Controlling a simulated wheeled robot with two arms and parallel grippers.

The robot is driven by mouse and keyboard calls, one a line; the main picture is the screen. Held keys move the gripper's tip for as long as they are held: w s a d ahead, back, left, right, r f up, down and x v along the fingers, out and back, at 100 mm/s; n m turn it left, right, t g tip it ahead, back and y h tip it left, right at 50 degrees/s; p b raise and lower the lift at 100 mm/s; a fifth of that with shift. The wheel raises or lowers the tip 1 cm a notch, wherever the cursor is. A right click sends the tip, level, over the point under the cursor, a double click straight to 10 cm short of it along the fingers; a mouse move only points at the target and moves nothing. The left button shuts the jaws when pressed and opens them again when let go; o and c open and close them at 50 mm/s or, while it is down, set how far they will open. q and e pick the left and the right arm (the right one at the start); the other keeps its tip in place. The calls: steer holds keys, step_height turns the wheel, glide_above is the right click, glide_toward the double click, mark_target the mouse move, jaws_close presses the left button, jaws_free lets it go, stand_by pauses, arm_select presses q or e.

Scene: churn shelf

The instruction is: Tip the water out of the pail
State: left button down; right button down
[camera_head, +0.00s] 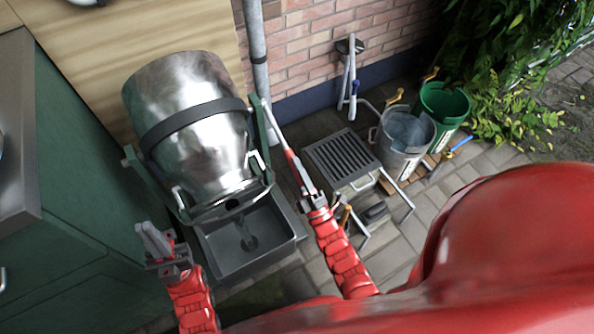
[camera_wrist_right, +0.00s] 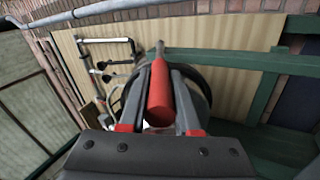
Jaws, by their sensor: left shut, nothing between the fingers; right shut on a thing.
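A large shiny metal vessel (camera_head: 195,130) with a dark band hangs in a green tilting frame (camera_head: 160,188). It is tipped, its narrower handled end pointing down to a grey basin (camera_head: 222,254). A dark patch shows in the basin; I cannot tell whether it is water or a drain. My right gripper (camera_head: 314,200) is shut on the red grip (camera_head: 294,168) of the lever beside the frame. In the wrist view the red grip (camera_wrist_right: 160,95) lies between the fingers. My left gripper (camera_head: 155,240) is shut and empty, left of the basin. A smaller grey metal pail (camera_head: 400,160) stands at right.
A slatted stool (camera_head: 345,158) stands right of the lever. A green bucket (camera_head: 444,103) is beside the grey pail. A green cabinet (camera_head: 70,190) fills the left. A pipe (camera_head: 257,55) runs along the wall. Paving is free at lower right of the stool.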

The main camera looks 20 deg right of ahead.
steer(key=shift+w+d, duration=0.1)
steer(key=shift+w, duration=0.05)
steer(key=c, duration=0.6)
jaws_free()
steer(key=p+v, duration=0.1)
steer(key=v, duration=1.6)
steer(key=shift+s+f, duration=0.15)
steer(key=shift+s, duration=0.1)
